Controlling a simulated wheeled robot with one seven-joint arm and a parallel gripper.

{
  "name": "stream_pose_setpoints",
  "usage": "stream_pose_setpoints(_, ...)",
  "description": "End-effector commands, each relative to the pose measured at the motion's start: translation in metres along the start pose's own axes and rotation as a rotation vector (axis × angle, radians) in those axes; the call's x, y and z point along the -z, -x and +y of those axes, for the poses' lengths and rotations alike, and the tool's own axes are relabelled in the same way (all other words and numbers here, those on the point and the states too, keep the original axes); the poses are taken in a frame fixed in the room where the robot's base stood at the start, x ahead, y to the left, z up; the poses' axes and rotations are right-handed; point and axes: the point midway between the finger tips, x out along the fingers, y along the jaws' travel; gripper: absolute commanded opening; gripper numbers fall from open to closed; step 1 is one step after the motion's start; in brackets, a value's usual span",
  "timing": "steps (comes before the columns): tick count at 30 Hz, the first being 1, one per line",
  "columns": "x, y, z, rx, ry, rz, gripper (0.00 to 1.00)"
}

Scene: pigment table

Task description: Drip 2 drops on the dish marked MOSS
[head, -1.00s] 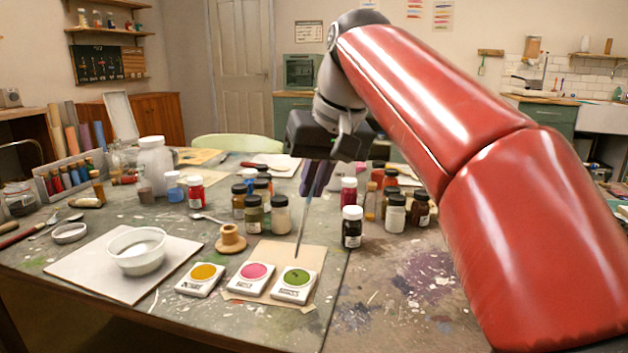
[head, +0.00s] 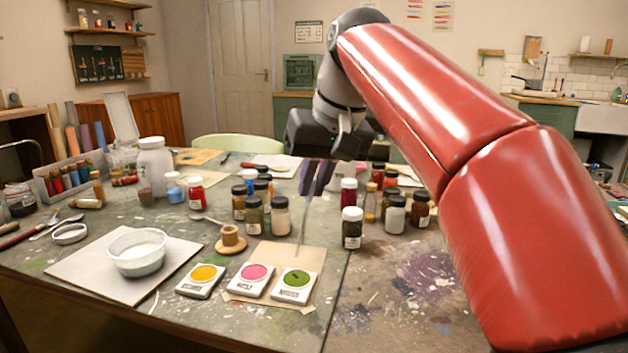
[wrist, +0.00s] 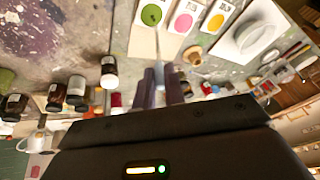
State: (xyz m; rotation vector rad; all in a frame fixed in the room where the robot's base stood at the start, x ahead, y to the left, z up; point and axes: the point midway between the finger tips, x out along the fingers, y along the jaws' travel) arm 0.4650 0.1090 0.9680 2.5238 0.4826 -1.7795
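Three small white dishes stand in a row at the table's front: yellow (head: 204,273), pink (head: 256,272) and green (head: 297,280). Their labels are too small to read, so I cannot confirm which says MOSS. The green dish has small dark spots on its pad; it also shows in the wrist view (wrist: 152,15). My gripper (head: 316,178) is shut on a thin dropper (head: 303,222), which hangs tip down. The tip is above and just behind the green dish, apart from it. In the wrist view the fingers (wrist: 161,86) close around the dropper's upper part.
Several pigment jars stand close on both sides of my gripper, including a dark white-capped jar (head: 352,228). A wooden stand (head: 230,240) is behind the dishes. A white bowl (head: 137,252) sits on a pale board to the left. The table's front right is clear.

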Motion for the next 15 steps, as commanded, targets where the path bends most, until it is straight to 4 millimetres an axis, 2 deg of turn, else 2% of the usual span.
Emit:
stream_pose_setpoints(3,0.005,0.013,-0.002,0.000,0.000,0.001,0.10)
stream_pose_setpoints(15,0.015,0.038,-0.007,0.001,0.001,0.001,0.10)
